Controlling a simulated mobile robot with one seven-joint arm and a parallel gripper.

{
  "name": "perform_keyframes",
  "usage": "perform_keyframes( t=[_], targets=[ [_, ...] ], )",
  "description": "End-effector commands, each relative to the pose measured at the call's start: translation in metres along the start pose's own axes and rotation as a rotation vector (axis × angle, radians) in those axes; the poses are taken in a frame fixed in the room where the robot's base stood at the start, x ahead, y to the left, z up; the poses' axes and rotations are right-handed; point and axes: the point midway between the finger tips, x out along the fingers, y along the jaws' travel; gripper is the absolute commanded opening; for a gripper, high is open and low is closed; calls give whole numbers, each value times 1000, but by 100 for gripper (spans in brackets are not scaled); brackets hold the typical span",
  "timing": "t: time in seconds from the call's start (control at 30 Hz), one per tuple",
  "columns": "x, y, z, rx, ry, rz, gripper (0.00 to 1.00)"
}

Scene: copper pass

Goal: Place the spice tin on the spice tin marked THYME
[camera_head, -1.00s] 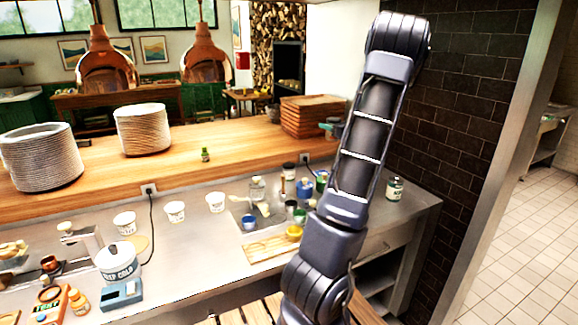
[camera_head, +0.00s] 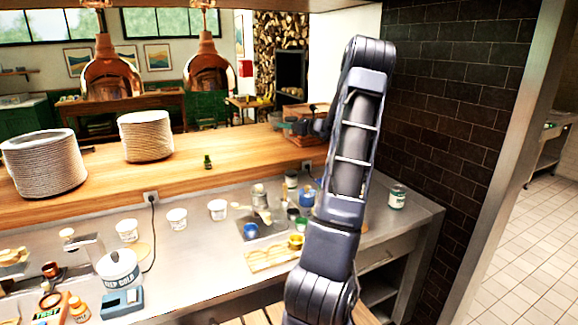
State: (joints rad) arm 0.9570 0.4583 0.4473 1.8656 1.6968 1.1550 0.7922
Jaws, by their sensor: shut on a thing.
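My gripper (camera_head: 302,127) shows small and dark left of my arm, in front of the stacked wooden trays. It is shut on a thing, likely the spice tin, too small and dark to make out. Several small tins and jars stand on the steel counter left of my forearm. Among them are a blue tin (camera_head: 250,231), a yellow tin (camera_head: 296,241) and a green-topped one (camera_head: 300,224). No label reads as THYME at this size. My arm hides part of the counter behind it.
A wooden ledge (camera_head: 110,190) runs behind the counter, with plate stacks (camera_head: 43,163) (camera_head: 145,137), a small green bottle (camera_head: 207,162) and wooden trays (camera_head: 305,138). White tubs (camera_head: 177,218) stand left of the tins. A green-labelled jar (camera_head: 397,197) stands right of my arm.

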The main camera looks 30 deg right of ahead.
Motion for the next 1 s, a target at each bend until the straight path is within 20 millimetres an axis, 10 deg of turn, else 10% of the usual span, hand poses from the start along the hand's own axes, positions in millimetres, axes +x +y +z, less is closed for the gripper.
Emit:
perform_keyframes(
  t=[0.5, 1.0],
  targets=[
    [0, 0, -112, 4, -1, 0, 27],
    [0, 0, -158, 3, -1, 0, 27]
  ],
)
